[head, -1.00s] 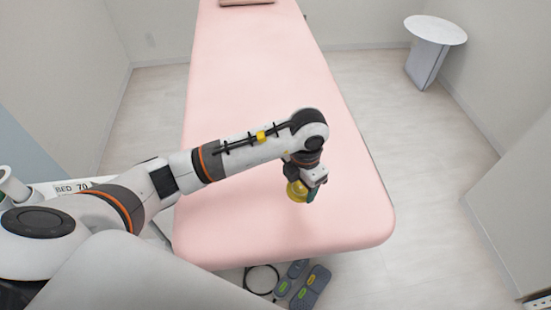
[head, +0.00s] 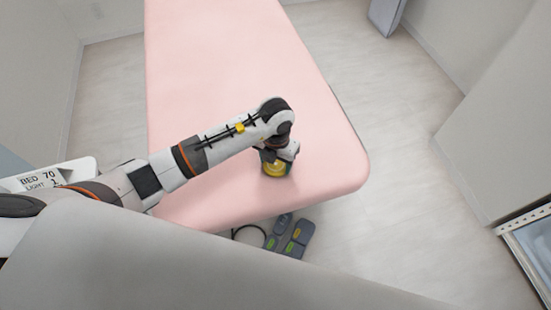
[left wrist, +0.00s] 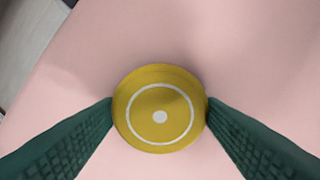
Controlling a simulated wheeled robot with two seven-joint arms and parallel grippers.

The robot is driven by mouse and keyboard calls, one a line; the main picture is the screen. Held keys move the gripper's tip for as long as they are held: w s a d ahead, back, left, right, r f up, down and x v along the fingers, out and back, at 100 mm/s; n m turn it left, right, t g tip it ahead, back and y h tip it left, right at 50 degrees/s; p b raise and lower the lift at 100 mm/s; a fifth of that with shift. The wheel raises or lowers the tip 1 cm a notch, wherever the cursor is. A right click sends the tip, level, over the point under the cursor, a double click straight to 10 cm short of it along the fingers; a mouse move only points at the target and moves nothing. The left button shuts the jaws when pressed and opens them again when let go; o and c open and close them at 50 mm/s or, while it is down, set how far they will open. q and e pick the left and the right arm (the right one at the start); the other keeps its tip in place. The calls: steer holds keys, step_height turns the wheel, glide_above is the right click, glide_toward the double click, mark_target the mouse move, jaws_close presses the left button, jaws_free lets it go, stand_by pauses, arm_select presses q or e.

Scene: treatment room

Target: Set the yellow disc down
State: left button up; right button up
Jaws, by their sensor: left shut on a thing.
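The yellow disc (left wrist: 160,85), with a white ring and a white centre dot, is between the two green fingers of my left gripper (left wrist: 160,112) in the left wrist view. Both fingertips touch its sides, so the gripper is shut on it. In the head view the disc (head: 274,169) shows under my left gripper (head: 277,172), over the near right part of the pink bed (head: 240,70). I cannot tell whether the disc touches the bed surface. My right gripper is not in view.
A foot control (head: 291,236) with coloured pedals and a cable lies on the floor below the bed's near edge. A white panel marked BED and LIGHT (head: 45,175) is at the left. The bed around the disc is clear.

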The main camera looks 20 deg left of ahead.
mark_target(276, 164)
arm_select(q)
steer(key=shift+f, duration=0.2)
steer(key=o, duration=1)
steer(key=shift+r, duration=0.3)
step_height(276, 164, up, 12)
steer(key=shift+f, duration=0.1)
